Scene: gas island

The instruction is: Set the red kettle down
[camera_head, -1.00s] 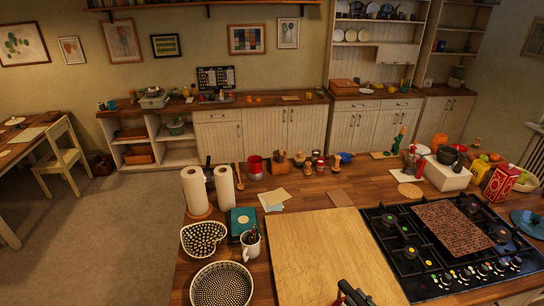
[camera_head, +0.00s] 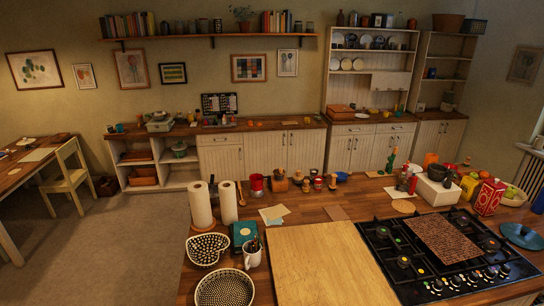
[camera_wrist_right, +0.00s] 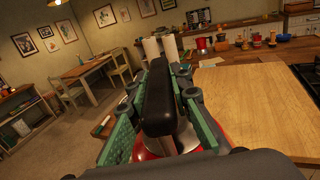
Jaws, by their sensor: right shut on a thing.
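The red kettle shows in the right wrist view, with its black handle (camera_wrist_right: 158,95) upright in the middle and parts of its red body (camera_wrist_right: 220,143) below. My right gripper (camera_wrist_right: 158,108) has green fingers on both sides of the handle and is shut on it. Most of the kettle body is hidden behind the handle and the gripper, so I cannot tell whether its base touches anything. Neither the kettle nor a gripper shows in the head view now. My left gripper is in no view.
A bare wooden board (camera_head: 325,265) lies on the counter, left of the black gas hob (camera_head: 450,250). A patterned bowl (camera_head: 224,288), a white mug (camera_head: 251,252), a teal box (camera_head: 243,234) and paper rolls (camera_head: 201,205) stand left of the board.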

